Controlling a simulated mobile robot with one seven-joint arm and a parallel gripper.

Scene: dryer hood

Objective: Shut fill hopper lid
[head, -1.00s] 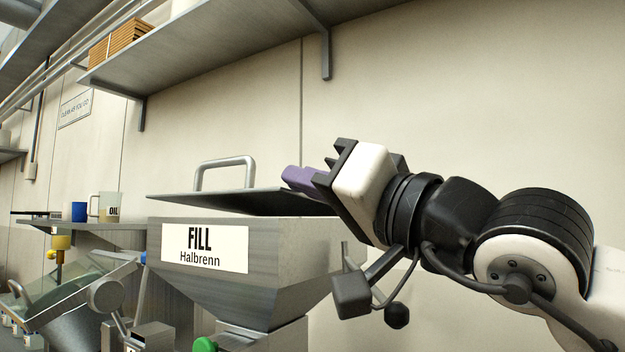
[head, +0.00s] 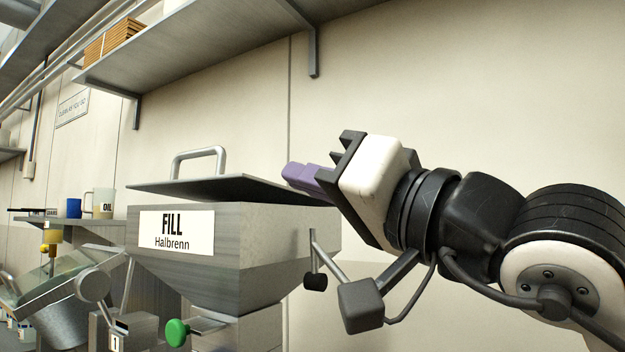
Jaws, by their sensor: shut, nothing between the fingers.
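The fill hopper (head: 262,232) is a grey metal funnel with a white label reading FILL Halbrenn. My gripper (head: 297,176), with purple fingertips, is shut and empty at the lid's right edge. The fingers overlap the lid's right end in the picture; I cannot tell whether they touch it.
A shelf (head: 215,50) runs above on the wall. A green knob (head: 177,333) is under the hopper. A metal drum machine (head: 60,300) stands at left. A mug marked OIL (head: 101,203) and a blue cup (head: 74,207) stand on a ledge. The wall at right is bare.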

